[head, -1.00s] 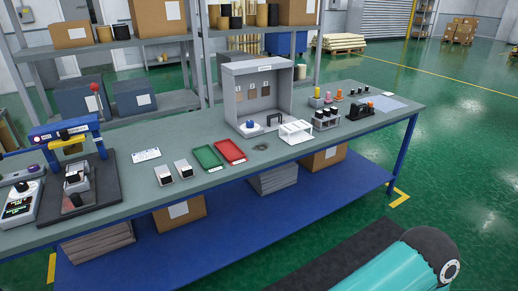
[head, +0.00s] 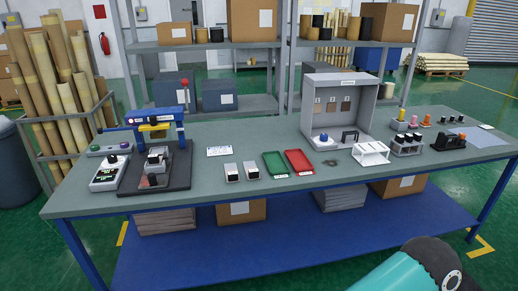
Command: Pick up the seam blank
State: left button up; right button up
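No part in view can be told for certain as the seam blank. Two small white blocks with black fronts, the left block (head: 231,172) and the right block (head: 252,170), stand side by side on the grey-green bench top (head: 200,192). A blue press (head: 155,130) on a dark base stands at the left of the bench, with a small grey and black fixture (head: 156,160) under its head. Neither of my grippers is in view. A teal link of my arm shows at the bottom right.
A green tray (head: 275,164) and a red tray (head: 299,161) lie mid-bench. A grey open booth (head: 337,110), white rack (head: 371,153) and bottle holder (head: 407,146) stand to the right. A control box (head: 108,172) is at the left. The front edge between is clear.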

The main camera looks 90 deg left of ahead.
aim_at(155, 159)
jog(key=z, duration=1.3)
jog(key=i, duration=0.1)
jog(key=u, duration=2.25)
jog(key=i, duration=0.2)
jog(key=u, duration=1.75)
jog(key=i, duration=0.2)
jog(key=u, duration=1.35)
jog(key=k, duration=0.3)
jog(key=u, duration=0.65)
jog(key=i, duration=1.35)
jog(key=z, duration=0.5)
